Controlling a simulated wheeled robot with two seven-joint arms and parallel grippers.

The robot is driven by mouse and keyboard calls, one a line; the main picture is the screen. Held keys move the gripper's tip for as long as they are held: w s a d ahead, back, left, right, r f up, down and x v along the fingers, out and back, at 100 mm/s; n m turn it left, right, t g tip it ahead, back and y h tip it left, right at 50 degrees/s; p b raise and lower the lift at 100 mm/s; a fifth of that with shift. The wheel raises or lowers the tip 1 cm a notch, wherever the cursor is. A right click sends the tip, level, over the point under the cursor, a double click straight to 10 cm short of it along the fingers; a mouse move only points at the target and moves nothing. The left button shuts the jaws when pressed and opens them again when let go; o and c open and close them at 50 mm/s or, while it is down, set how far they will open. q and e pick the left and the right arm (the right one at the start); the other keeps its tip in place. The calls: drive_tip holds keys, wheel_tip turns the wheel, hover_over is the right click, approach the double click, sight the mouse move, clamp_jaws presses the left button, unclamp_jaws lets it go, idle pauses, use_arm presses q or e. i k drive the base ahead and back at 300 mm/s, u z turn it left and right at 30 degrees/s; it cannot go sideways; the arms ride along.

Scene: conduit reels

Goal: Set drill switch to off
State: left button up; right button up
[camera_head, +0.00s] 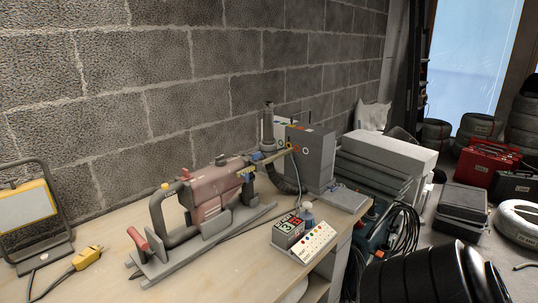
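A red-brown drill (212,192) rests in a grey stand on the wooden workbench (105,275), its bit end pointing right toward a grey box-shaped machine (315,155). A dark curved handle and a small red lever (137,238) show at its left end. A white control box (305,240) with several coloured buttons and a display with red and white digits (290,228) stands at the bench's front right. Which part is the drill switch, and its position, I cannot tell. Neither of my grippers is in view.
A work lamp (25,205) stands at the bench's left end, with a yellow plug (87,257) and cable near it. A block wall runs behind.

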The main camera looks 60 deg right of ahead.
sight(186, 176)
drive_tip(key=z, duration=1.75)
